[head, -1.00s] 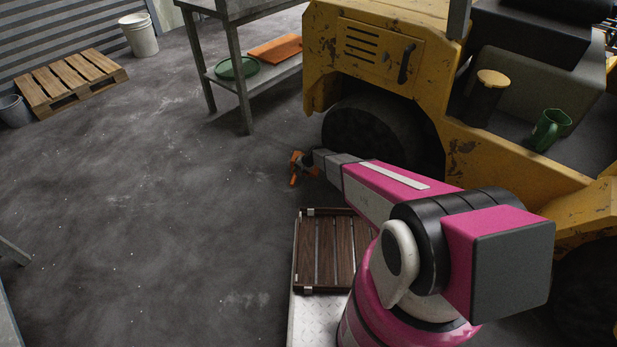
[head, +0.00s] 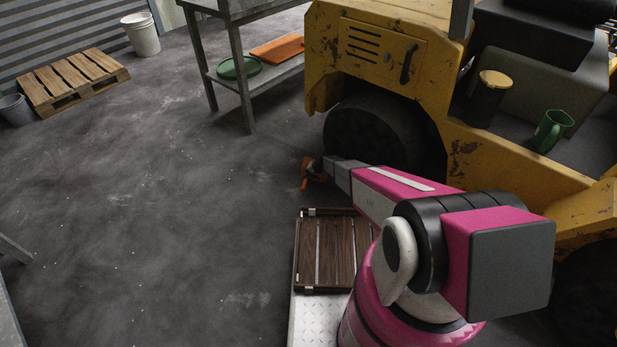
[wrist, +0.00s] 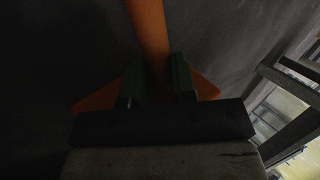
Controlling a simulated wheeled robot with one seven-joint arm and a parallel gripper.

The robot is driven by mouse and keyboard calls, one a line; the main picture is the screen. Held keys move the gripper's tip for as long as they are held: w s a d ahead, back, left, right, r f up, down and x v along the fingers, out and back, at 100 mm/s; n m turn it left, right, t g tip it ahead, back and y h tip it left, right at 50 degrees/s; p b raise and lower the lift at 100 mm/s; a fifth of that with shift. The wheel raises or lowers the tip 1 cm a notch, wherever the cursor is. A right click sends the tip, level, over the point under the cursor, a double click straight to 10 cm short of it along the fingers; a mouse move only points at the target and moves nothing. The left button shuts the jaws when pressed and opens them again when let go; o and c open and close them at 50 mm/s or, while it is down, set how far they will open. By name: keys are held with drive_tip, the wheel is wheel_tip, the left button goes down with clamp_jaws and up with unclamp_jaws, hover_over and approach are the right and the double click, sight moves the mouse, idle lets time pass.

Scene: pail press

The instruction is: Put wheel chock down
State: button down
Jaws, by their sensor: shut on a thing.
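The orange wheel chock (head: 306,172) is at the end of my arm in the head view, beside the front wheel (head: 368,138) of the yellow machine. My gripper (wrist: 158,88) is shut on it. In the wrist view the chock (wrist: 148,28) shows as an orange bar between the two dark green fingers, with orange slanted parts on both sides. The wrist and arm hide part of it in the head view. I cannot tell whether it touches the floor.
The yellow machine (head: 375,60) stands just to the right of the gripper. A metal shelf table (head: 238,85) with an orange board and a green plate is behind. A slatted wooden tray (head: 328,250) lies near my base.

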drive_tip(key=c, duration=0.9)
unclamp_jaws()
drive_tip(key=shift+c, duration=0.2)
drive_tip(key=v, duration=1.2)
drive_tip(key=s+d+r+h, duration=0.2)
drive_tip(key=s+d+r, duration=0.3)
drive_tip(key=s+r, duration=0.6)
drive_tip(key=s+d+r+n+h, duration=0.1)
drive_tip(key=s+d+r+h, duration=0.1)
drive_tip(key=s+d+r, duration=0.4)
drive_tip(key=s+d+r+n+g+h, duration=0.1)
drive_tip(key=s+d+r, duration=0.5)
drive_tip(key=s+r, duration=0.9)
wheel_tip(320, 180, up, 9)
drive_tip(key=shift+s+f+h, duration=0.1)
drive_tip(key=shift+s+h, duration=0.3)
drive_tip(key=shift+h, duration=0.4)
